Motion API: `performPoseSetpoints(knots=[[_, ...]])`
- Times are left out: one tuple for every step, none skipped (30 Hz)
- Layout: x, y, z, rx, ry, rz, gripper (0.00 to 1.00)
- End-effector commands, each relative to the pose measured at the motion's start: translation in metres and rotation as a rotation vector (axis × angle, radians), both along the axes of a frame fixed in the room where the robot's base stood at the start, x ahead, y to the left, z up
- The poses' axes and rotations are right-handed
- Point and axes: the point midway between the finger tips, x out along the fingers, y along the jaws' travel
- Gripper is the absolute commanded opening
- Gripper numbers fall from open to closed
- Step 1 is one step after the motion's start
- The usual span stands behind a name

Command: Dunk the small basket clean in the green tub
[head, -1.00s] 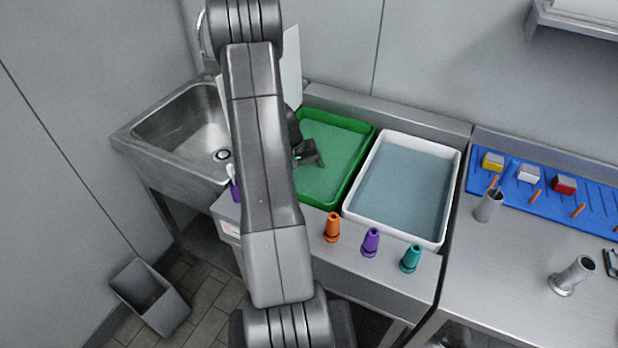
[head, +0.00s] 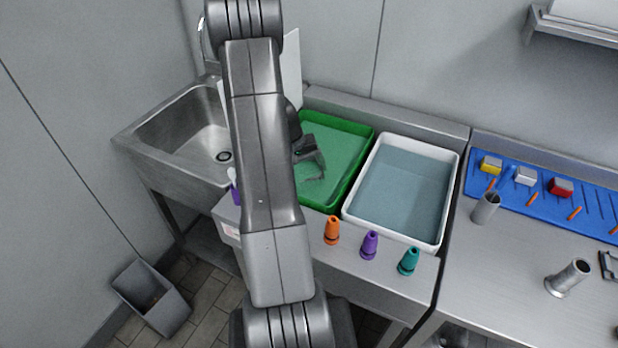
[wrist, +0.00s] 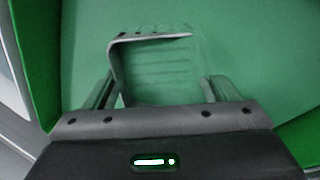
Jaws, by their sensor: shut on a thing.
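The green tub (head: 352,184) stands on the steel counter, filled with liquid that looks green. My gripper (wrist: 160,88) is over the tub, its two fingers apart around the small basket (wrist: 150,37) and shut on it. In the wrist view a grey rim with dark holes shows. The ridged part below it is seen dimly through the liquid, so the basket looks at least partly under the surface. In the head view my arm hides the tub's left part, and my gripper (head: 310,155) shows at its left side with ripples just below.
A white tub (head: 352,213) of bluish liquid stands right of the green one. A steel sink (head: 185,130) is at the left. A blue board (head: 540,200) lies at the right.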

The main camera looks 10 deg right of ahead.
Motion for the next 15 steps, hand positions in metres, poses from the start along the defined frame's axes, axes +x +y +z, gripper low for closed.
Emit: performPoseSetpoints(knots=[[0.000, 0.000, 0.007, 0.000, -0.001, 0.000, 0.56], [0.000, 0.000, 0.010, 0.000, -0.002, 0.001, 0.56], [0.000, 0.000, 0.013, 0.000, -0.002, 0.001, 0.56], [0.001, 0.000, 0.015, 0.000, -0.002, 0.001, 0.56], [0.001, 0.000, 0.018, 0.000, -0.002, 0.002, 0.56], [0.001, 0.000, 0.021, 0.000, -0.003, 0.002, 0.56], [0.001, 0.000, 0.023, 0.000, -0.003, 0.002, 0.56], [0.001, 0.000, 0.026, 0.000, -0.002, 0.002, 0.56], [0.001, 0.000, 0.029, 0.000, -0.002, 0.002, 0.56], [0.001, 0.000, 0.031, 0.000, -0.002, 0.002, 0.56], [0.001, 0.000, 0.033, -0.001, -0.002, 0.002, 0.56], [0.001, 0.000, 0.037, -0.001, -0.002, 0.001, 0.56], [0.001, 0.000, 0.039, -0.001, -0.002, 0.001, 0.56], [0.001, 0.000, 0.042, -0.001, -0.002, 0.001, 0.56], [0.001, 0.000, 0.045, 0.000, -0.002, 0.001, 0.56]])
